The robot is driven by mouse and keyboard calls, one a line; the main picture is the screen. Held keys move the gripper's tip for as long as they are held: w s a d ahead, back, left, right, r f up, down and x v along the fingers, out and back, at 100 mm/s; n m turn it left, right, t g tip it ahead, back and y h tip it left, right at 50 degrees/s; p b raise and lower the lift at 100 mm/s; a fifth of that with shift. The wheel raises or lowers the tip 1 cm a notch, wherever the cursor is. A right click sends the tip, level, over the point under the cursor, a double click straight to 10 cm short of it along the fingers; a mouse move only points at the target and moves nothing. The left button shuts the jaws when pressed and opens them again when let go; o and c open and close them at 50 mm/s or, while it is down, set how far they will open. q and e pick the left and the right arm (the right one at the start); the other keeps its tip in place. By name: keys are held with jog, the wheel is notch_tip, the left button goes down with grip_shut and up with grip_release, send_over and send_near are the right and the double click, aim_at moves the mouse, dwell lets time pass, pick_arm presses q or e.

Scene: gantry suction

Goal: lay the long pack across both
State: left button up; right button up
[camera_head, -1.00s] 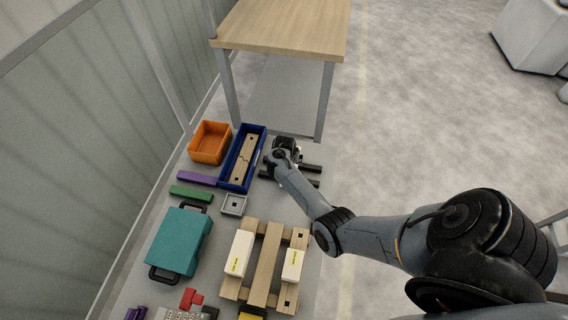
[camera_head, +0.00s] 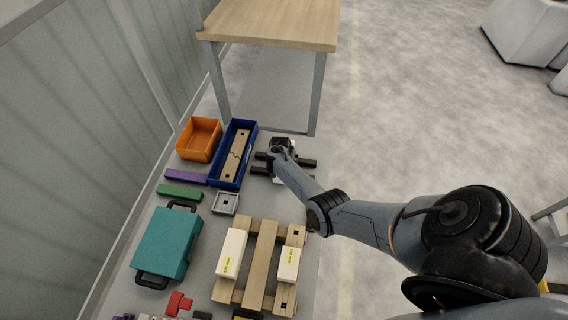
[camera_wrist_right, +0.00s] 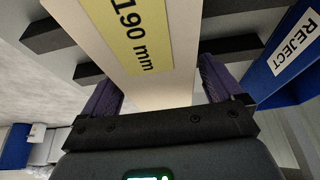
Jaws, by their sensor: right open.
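A white pack (camera_wrist_right: 181,94) with a yellow "190 mm" label lies across dark bars in the right wrist view. My right gripper (camera_wrist_right: 160,85) is open, with its purple-padded fingers on either side of this pack. In the head view the gripper (camera_head: 281,150) is over the dark bars (camera_head: 308,163) and hides most of the pack. Two white blocks with yellow labels stand apart on a wooden pallet: a longer left block (camera_head: 231,252) and a shorter right block (camera_head: 289,262). My left gripper is not in view.
A blue bin (camera_wrist_right: 284,62) marked "REJECT" is beside the bars; it holds wooden pieces in the head view. An orange bin (camera_head: 199,139), purple bar (camera_head: 186,177), green bar (camera_head: 180,191), grey square tray (camera_head: 225,202) and teal case (camera_head: 166,243) lie left. The wooden pallet (camera_head: 262,265) is nearer.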

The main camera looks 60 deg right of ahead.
jog(key=shift+c, duration=0.4)
jog(key=c, duration=1.3)
jog(key=shift+r, duration=0.1)
jog(key=shift+c, duration=0.2)
